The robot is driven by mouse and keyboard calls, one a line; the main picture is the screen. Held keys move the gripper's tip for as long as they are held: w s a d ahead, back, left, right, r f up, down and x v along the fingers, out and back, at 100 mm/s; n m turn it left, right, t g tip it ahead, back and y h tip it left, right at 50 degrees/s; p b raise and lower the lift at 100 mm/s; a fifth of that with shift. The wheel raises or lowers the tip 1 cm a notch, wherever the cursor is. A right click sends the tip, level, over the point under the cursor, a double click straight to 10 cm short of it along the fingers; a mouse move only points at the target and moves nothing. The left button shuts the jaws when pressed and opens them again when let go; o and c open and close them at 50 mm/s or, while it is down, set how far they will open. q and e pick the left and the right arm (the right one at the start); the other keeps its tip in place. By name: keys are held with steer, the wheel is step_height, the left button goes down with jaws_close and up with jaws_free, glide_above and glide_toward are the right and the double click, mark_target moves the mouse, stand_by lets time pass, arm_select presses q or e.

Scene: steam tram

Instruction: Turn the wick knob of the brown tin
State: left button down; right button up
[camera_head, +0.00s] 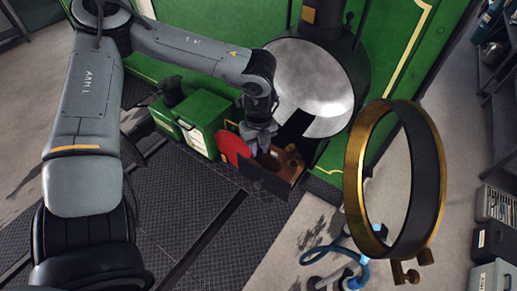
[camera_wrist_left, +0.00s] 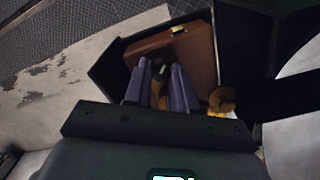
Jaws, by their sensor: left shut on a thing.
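The brown tin (camera_head: 287,172) sits in a dark open box (camera_head: 262,180) beside the green engine. It also shows in the left wrist view as a brown block (camera_wrist_left: 197,48) with a small yellow mark on top. My left gripper (camera_head: 264,148) reaches down at the tin from above. In the left wrist view its purple fingers (camera_wrist_left: 161,90) are closed around a small brass-coloured piece (camera_wrist_left: 161,97), which looks like the wick knob; the fingers hide most of it. Another rounded brass part (camera_wrist_left: 222,99) is to the right of the fingers. My right gripper is not in view.
A red disc (camera_head: 232,147) stands left of the box. Green boxes (camera_head: 200,117) are further left. The engine's grey round front (camera_head: 312,90) rises close behind. A large brass-edged ring (camera_head: 353,180) and a blue hose (camera_head: 332,252) are at the right.

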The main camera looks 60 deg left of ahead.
arm_select(q)
steer(key=shift+f+m+b, duration=0.15)
steer(key=shift+m+b, duration=0.5)
steer(key=shift+m, duration=0.25)
steer(key=m+b, duration=0.1)
steer(key=m, duration=0.1)
steer(key=shift+m, duration=0.3)
steer(key=m+b, duration=0.2)
steer(key=m, duration=0.2)
steer(key=c, duration=0.9)
jaws_free()
steer(key=shift+r, duration=0.2)
